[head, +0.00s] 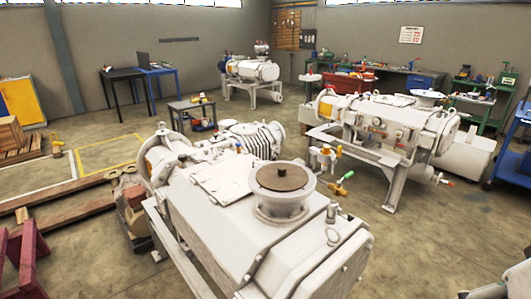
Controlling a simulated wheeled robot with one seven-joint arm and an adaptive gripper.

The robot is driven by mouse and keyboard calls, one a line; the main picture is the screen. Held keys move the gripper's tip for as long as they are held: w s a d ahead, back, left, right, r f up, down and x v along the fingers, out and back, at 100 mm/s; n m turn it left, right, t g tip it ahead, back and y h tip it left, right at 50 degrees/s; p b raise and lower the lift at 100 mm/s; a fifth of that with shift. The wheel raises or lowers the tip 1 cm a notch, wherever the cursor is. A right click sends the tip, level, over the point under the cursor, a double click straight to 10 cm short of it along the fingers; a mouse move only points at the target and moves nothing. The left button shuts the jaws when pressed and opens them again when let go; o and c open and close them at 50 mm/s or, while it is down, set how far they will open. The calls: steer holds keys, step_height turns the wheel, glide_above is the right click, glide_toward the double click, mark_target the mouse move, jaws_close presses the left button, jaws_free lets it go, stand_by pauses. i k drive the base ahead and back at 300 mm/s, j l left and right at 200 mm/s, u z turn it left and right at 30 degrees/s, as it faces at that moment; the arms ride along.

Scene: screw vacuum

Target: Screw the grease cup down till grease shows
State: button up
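A large white vacuum pump (215,215) fills the middle foreground. Its top carries a round flanged port (281,190) with a brown disc in it. A small upright fitting (331,213) stands on the pump to the right of the port, and another small fitting (255,258) sits near the front edge. Both are too small to tell whether either is the grease cup, and no grease is discernible. My gripper is not in view; a grey and dark shape at the bottom right corner may be part of my arm.
A valve with a green handle (343,186) sticks out beyond the pump's right side. A second white pump (400,120) stands behind right, with a blue cart (510,160) at the right edge. Timber beams (60,200) lie at left. Open floor lies right of the near pump.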

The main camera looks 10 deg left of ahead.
mark_target(183, 157)
steer(key=i+j+u, duration=0.2)
steer(key=j+u, duration=0.25)
steer(key=i+j+u, duration=0.25)
steer(key=u, duration=0.2)
steer(key=i+j+u, duration=0.3)
steer(key=u, duration=0.15)
steer(key=i+j+u, duration=0.2)
steer(key=i+u, duration=0.15)
steer(key=u, duration=0.15)
steer(key=i+j+z, duration=0.15)
steer(key=i, duration=0.15)
steer(key=i+z, duration=0.2)
steer(key=i+j+z, duration=0.15)
steer(key=z, duration=0.25)
steer(key=i+j+z, duration=0.6)
steer(key=z, duration=0.15)
steer(key=i+j+z, duration=0.15)
steer(key=j+z, duration=0.2)
